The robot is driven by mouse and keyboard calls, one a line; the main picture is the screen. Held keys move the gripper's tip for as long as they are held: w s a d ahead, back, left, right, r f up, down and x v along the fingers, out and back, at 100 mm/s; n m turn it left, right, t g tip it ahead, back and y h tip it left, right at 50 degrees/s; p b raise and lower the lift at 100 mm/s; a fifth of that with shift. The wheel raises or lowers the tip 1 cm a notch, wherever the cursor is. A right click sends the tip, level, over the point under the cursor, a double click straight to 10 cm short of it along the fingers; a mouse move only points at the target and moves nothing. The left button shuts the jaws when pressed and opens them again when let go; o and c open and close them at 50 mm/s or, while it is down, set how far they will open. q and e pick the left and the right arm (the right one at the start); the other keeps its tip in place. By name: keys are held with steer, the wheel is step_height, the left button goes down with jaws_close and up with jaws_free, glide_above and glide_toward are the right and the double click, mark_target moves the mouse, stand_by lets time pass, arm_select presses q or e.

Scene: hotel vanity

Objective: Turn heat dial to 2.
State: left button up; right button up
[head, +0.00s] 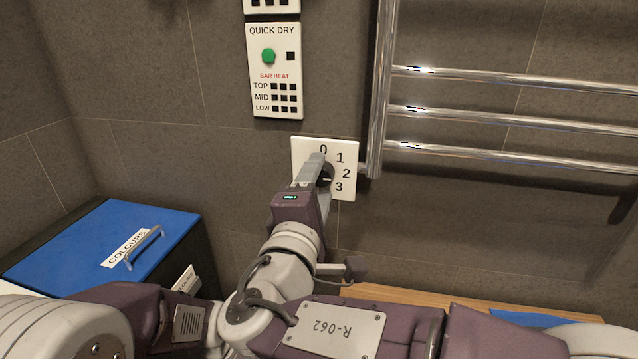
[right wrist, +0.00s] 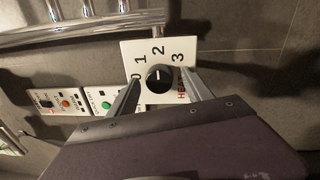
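The heat dial is a round black knob (head: 327,173) with a white mark, on a white wall plate (head: 350,147) numbered 0, 1, 2 and 3. In the right wrist view the knob (right wrist: 160,78) is in full sight on its plate (right wrist: 188,48). I cannot tell which number the mark points to. My right gripper (head: 316,167) is at the dial and hides the plate's left part in the head view. In the right wrist view its two fingers (right wrist: 161,75) are apart, one on each side of the knob; contact is not clear. My left gripper is out of view.
Chrome towel rails (head: 510,112) stand right of the dial, their upright bar close to the plate. A QUICK DRY panel (head: 277,100) with a green button is above left. A blue-lidded COLOURS box (head: 80,245) stands lower left. A wooden surface (head: 470,303) lies below.

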steer(key=shift+s+a+r, duration=0.1)
steer(key=shift+s, duration=0.15)
steer(key=p+v, duration=0.3)
steer(key=v, duration=0.5)
steer(key=shift+s, duration=0.3)
